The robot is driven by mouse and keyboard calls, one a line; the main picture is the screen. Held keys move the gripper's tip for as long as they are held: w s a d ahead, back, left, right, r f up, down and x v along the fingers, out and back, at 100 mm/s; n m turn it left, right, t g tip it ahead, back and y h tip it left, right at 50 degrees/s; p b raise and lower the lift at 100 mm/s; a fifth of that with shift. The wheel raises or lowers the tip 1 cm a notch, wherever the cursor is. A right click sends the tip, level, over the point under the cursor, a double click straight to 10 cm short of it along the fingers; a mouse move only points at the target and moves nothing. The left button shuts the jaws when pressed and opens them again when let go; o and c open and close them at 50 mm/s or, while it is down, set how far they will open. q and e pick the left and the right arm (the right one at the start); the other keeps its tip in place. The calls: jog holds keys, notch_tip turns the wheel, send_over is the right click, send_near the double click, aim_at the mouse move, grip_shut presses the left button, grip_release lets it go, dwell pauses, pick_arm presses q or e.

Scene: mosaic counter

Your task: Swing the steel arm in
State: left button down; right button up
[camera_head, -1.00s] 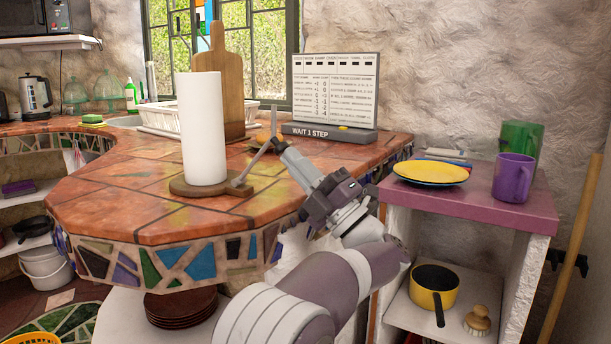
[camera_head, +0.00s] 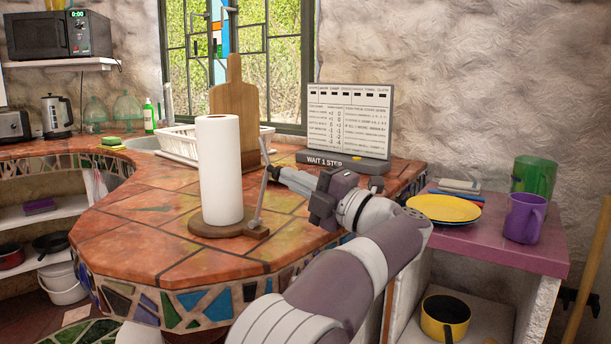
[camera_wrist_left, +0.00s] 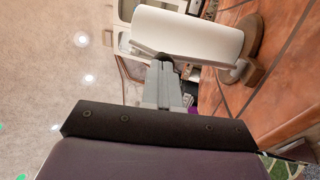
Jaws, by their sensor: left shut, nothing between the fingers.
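A white paper roll (camera_head: 220,172) stands upright on a round wooden base (camera_head: 212,230) on the tiled counter. The thin steel arm (camera_head: 260,200) rises from the base's right side, with a narrow gap between its upper part and the roll. My left gripper (camera_head: 272,173) is shut and empty, its tip at the arm's right side; whether they touch I cannot tell. In the left wrist view the shut fingers (camera_wrist_left: 165,64) point at the roll (camera_wrist_left: 190,36), with the wooden base (camera_wrist_left: 254,52) at right. My right gripper is not in view.
A wooden board (camera_head: 236,110) and white rack (camera_head: 178,143) stand behind the roll. A sign panel (camera_head: 348,125) stands at the back. A purple-topped shelf (camera_head: 490,240) at right holds a yellow plate (camera_head: 443,208) and mugs (camera_head: 525,217).

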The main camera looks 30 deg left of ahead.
aim_at(267, 158)
pick_arm(q)
jog(key=a+r+h+p, duration=0.2)
jog(key=p, duration=0.1)
jog(key=shift+a+r, duration=0.1)
jog(key=shift+r, duration=0.05)
jog(key=shift+w+a+r+h+p, duration=0.1)
jog(key=shift+a+h+p, duration=0.05)
jog(key=shift+a+p, duration=0.25)
jog(key=shift+w+a+r+h+p, duration=0.15)
jog(key=shift+a+p, duration=0.1)
jog(key=shift+a, duration=0.15)
jog(key=shift+s, duration=0.1)
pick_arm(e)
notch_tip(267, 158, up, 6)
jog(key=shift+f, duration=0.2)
pick_arm(q)
jog(key=shift+r, duration=0.1)
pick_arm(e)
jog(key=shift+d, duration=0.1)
pick_arm(q)
jog(key=shift+a, duration=0.1)
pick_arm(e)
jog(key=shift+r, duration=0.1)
